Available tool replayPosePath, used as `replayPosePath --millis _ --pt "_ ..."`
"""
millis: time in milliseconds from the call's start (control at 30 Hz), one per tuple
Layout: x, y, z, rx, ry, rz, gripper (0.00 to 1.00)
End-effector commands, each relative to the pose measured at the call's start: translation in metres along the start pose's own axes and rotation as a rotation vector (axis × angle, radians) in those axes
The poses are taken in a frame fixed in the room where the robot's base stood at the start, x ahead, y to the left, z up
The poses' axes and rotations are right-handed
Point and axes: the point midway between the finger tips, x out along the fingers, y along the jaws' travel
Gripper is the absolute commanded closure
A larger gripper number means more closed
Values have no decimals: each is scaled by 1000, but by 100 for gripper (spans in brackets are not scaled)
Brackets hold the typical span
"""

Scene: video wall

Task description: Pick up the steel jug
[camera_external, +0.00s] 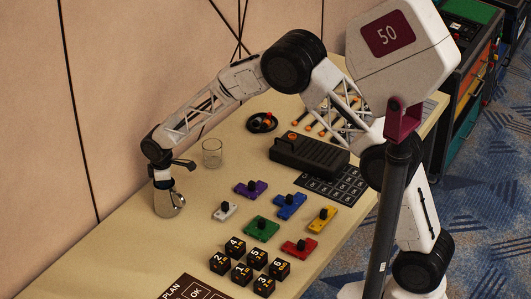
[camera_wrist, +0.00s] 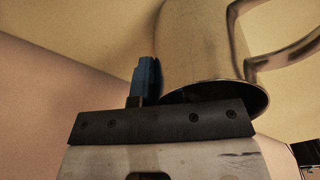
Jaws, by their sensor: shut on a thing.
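The steel jug (camera_external: 170,204) is at the left of the table in the external view, upright below my wrist, its handle towards the right. I cannot tell whether its base touches the table. My gripper (camera_external: 162,181) points straight down at its top and is shut on it. In the wrist view the jug (camera_wrist: 198,45) fills the upper middle, with its dark rim near the gripper body and its handle at the right. One blue finger (camera_wrist: 147,78) lies along the jug's left side. The other finger is hidden, perhaps inside the jug.
A clear glass (camera_external: 212,153) stands close by on the right. Several coloured blocks with knobs (camera_external: 262,229), numbered black cubes (camera_external: 246,274) and a black box (camera_external: 308,154) lie further right. The wall (camera_external: 110,100) runs close behind; bare table (camera_external: 120,255) lies to the front left.

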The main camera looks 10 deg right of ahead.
Motion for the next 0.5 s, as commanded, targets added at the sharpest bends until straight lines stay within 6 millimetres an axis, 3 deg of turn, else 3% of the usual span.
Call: replayPosePath --millis 500 --pt "-11 1 0 0 1 1 100"
